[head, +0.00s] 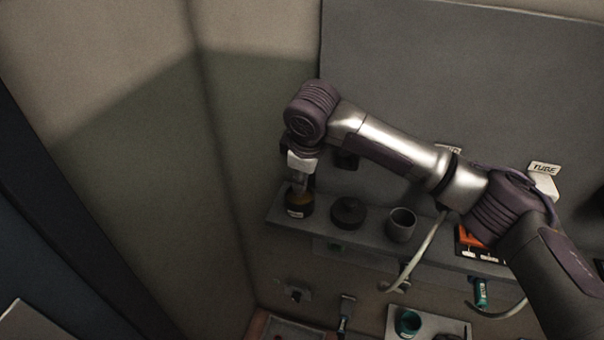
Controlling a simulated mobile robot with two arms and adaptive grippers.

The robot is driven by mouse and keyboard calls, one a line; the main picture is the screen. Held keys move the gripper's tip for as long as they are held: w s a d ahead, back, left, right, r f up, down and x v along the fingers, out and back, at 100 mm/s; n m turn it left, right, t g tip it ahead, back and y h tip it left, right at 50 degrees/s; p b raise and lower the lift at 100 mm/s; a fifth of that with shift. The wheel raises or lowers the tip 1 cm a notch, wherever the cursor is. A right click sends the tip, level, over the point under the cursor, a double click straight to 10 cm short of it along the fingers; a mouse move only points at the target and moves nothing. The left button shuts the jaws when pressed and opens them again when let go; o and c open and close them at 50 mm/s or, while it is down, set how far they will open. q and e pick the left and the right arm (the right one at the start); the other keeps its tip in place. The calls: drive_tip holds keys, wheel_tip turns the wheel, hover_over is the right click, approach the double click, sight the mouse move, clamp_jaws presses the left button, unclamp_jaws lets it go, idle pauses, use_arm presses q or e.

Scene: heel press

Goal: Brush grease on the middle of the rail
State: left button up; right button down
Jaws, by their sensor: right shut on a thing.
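A dark, amber-rimmed jar (299,205) with a pale label stands at the left end of the grey wall shelf. My right gripper (300,182) points down right over the jar's mouth. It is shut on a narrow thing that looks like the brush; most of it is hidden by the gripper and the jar. I cannot tell how deep it reaches into the jar. My left gripper is not in view. I cannot make out the rail for certain in this view.
A black round lid-like piece (348,213) and a grey cup (401,225) stand right of the jar. An orange item (470,237) lies farther along. Below are a teal-handled tool (344,317), a teal tube (480,292) and a pale tray (447,325). A wall closes off the left.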

drive_tip(key=shift+f, duration=0.55)
idle(0.7)
drive_tip(key=shift+s+f+p, duration=0.15)
drive_tip(key=shift+f+p, duration=0.05)
drive_tip(key=shift+p, duration=0.3)
idle(2.2)
wheel_tip(320, 180, up, 2)
drive_tip(key=shift+r+p, duration=0.1)
drive_tip(key=shift+p, duration=1.1)
wheel_tip(320, 180, up, 5)
drive_tip(key=p, duration=0.5)
drive_tip(key=shift+r+p, duration=0.1)
drive_tip(key=shift+p, duration=0.3)
